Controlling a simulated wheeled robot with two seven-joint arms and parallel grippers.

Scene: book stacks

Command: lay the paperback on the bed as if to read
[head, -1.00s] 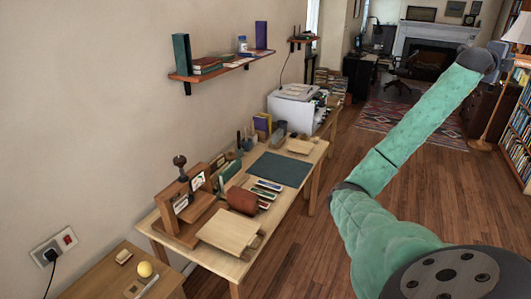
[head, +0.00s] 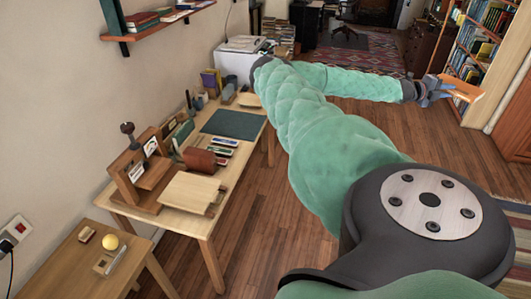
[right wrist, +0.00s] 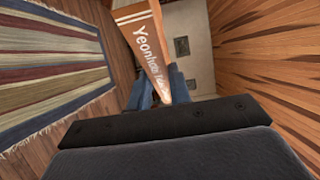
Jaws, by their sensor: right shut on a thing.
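My right gripper (head: 434,92) is at the end of the outstretched arm in the upper right of the head view. It is shut on the paperback (head: 463,88), a thin orange book held up in the air beyond the fingers. In the right wrist view the gripper (right wrist: 160,85) has a finger on each side of the book, and the paperback (right wrist: 146,42) shows an orange spine with white lettering starting "Yeonhee". No bed shows in either view. My left gripper is not in view.
A wooden worktable (head: 222,225) with a press and tools runs along the left wall. A small side table (head: 75,268) is in front of it. A bookcase (head: 475,45) stands at the right. A striped rug (right wrist: 50,68) lies on the wooden floor, which has open room.

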